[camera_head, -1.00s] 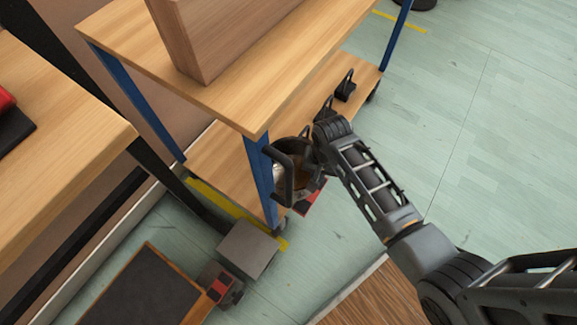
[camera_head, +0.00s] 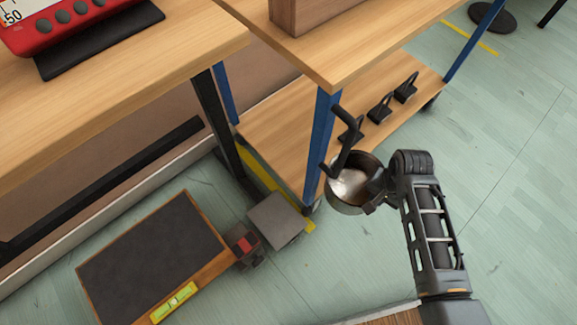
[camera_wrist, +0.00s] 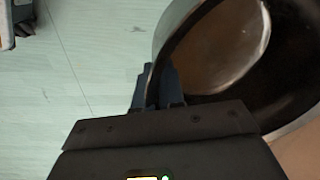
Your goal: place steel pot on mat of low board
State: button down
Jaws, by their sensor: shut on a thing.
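The steel pot (camera_head: 345,195) is a round, open metal vessel with a shiny inside. It hangs in the air beside the blue leg of the shelf table. A dark bent bar, seemingly its handle, rises at its far side. My gripper (camera_head: 376,197) is shut on the pot's rim from the right. The wrist view shows the pot (camera_wrist: 205,100) large at upper right, with my gripper (camera_wrist: 160,88) at its near wall. The low board (camera_head: 214,267) lies at lower left with a wooden border. Its dark mat (camera_head: 150,255) looks bare.
A yellow level (camera_head: 174,302) lies on the board's front border. A grey block (camera_head: 276,220) and a dark item with red (camera_head: 244,245) stand between board and pot. The blue table leg (camera_head: 321,145) is close to the pot. Dark handled objects (camera_head: 380,110) sit on the lower shelf.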

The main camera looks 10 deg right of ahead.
aim_at(146, 273)
jog(key=k+j, duration=0.15)
jog(key=j, duration=0.2)
jog(key=k+j+z, duration=0.1)
jog(key=j, duration=0.2)
jog(key=j+u, duration=0.2)
jog(key=u, duration=0.2)
jog(key=i+j+u, duration=0.1)
jog(key=u, duration=0.3)
jog(key=i+j+u, duration=0.1)
jog(key=u, duration=0.3)
jog(key=i+j+u, duration=0.15)
jog(key=u, duration=0.25)
jog(key=j, duration=0.1)
